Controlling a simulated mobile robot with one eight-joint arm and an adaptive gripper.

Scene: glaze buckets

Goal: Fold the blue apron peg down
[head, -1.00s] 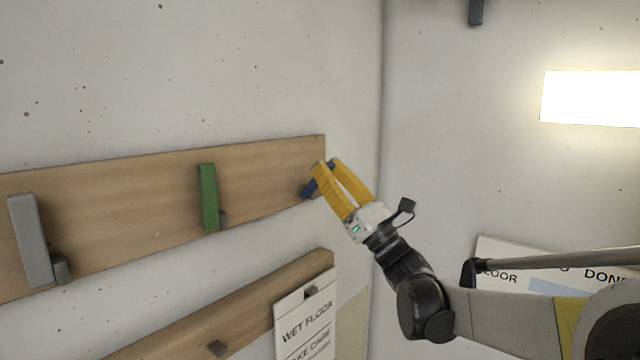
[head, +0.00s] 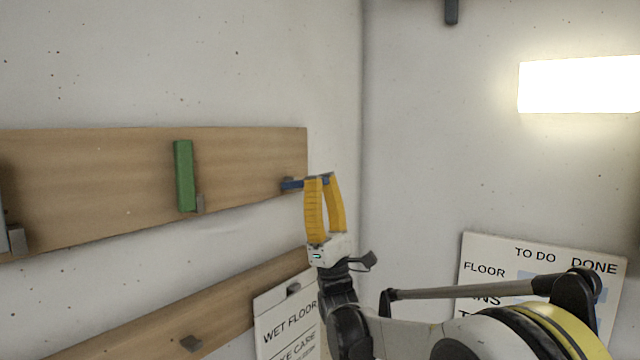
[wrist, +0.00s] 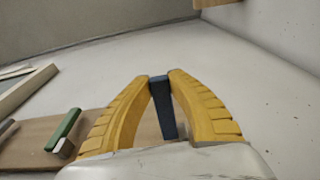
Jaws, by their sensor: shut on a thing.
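The blue peg (head: 291,184) is near the right end of the upper wooden board (head: 245,150). It sticks out from the board, roughly level. My gripper (head: 320,178) is shut on its outer part, with yellow fingers pointing up. In the wrist view the blue peg (wrist: 164,108) lies between the two fingers, its end held at the fingertips (wrist: 159,77). The finger in front hides part of the peg in the head view.
A green peg (head: 184,176) stands upright on the same board, and a grey peg (head: 14,240) is at the left edge. A lower board (head: 170,325) holds a wet floor sign (head: 290,325). A to-do board (head: 500,252) is on the right wall, close to my arm.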

